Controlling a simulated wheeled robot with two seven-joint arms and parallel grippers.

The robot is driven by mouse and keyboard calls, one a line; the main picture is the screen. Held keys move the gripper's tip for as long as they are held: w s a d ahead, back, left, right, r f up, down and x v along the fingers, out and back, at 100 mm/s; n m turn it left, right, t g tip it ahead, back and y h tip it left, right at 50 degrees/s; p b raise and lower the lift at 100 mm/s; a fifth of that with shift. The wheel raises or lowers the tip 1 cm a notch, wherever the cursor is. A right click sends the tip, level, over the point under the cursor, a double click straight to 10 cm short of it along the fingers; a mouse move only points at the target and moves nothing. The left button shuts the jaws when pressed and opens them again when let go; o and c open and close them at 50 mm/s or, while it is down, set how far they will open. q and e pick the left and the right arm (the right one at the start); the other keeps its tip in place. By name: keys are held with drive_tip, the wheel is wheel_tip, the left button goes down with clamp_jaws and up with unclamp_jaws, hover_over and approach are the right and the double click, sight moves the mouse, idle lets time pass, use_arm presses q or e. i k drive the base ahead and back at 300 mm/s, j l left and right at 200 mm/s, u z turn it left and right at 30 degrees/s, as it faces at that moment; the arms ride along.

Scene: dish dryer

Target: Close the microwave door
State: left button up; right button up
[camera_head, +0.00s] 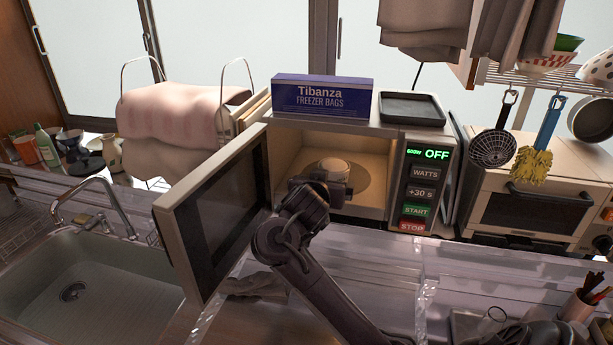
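The microwave (385,140) stands on the counter with its cavity exposed. Its door (228,215) is hinged on the left and stands wide open, swung toward me. A dark arm, which I take as my left, reaches up from the bottom, right of the door. Its gripper (334,189) is at the cavity opening, in front of a small pale round item (334,168) inside. I cannot tell if they touch, nor whether the fingers are open. A dark shape (540,335) at the bottom right may be my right arm or gripper.
A freezer bags box (322,97) and black tray (411,108) lie on the microwave. The sink (100,290) and faucet (112,200) are left of the door. A crumpled cloth (255,285) lies below it. A toaster oven (530,200) stands right.

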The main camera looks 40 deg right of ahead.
sight(216, 209)
drive_tip(key=k+j, duration=0.2)
drive_tip(key=j, duration=0.15)
drive_tip(key=k+j, duration=0.15)
drive_tip(key=j, duration=0.2)
drive_tip(key=k+j, duration=0.2)
drive_tip(key=j, duration=0.15)
drive_tip(key=k+j, duration=0.2)
drive_tip(key=j, duration=0.15)
drive_tip(key=k+j, duration=0.2)
drive_tip(key=j, duration=0.15)
